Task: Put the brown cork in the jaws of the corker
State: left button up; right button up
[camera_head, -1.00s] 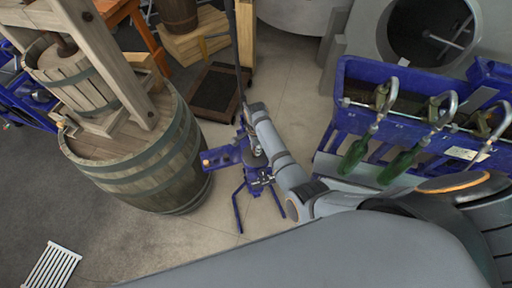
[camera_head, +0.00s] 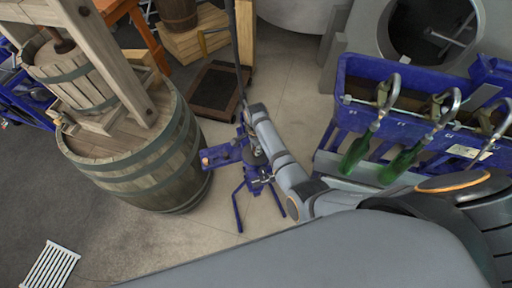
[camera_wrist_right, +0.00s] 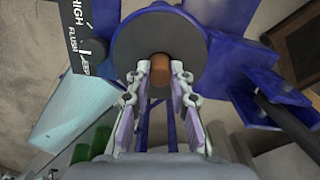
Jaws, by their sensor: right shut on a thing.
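The corker (camera_head: 222,153) is a blue floor stand with splayed legs and a tall dark lever, right of the large barrel in the head view. My right arm reaches over it and hides part of its head. In the right wrist view my right gripper (camera_wrist_right: 161,78) is shut on the brown cork (camera_wrist_right: 160,64), with only the cork's end showing between the fingertips. The cork appears against a dark grey round part of the corker (camera_wrist_right: 140,42). I cannot tell whether it touches that part. The corker's jaws are not clearly visible. My left gripper is out of view.
A wooden barrel (camera_head: 150,170) with a press on it stands left of the corker. A blue bottle filler (camera_head: 375,75) with green bottles (camera_head: 360,150) is on the right. A brown tray (camera_head: 214,90) lies behind the corker. Floor in front of the barrel is clear except a white grate (camera_head: 50,268).

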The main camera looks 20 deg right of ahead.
jog(key=shift+f, duration=0.1)
jog(key=o, duration=0.8)
jog(key=shift+c, duration=0.2)
notch_tip(320, 180, up, 8)
jog(key=shift+f, duration=0.2)
jog(key=shift+d, duration=0.1)
dwell(0.3)
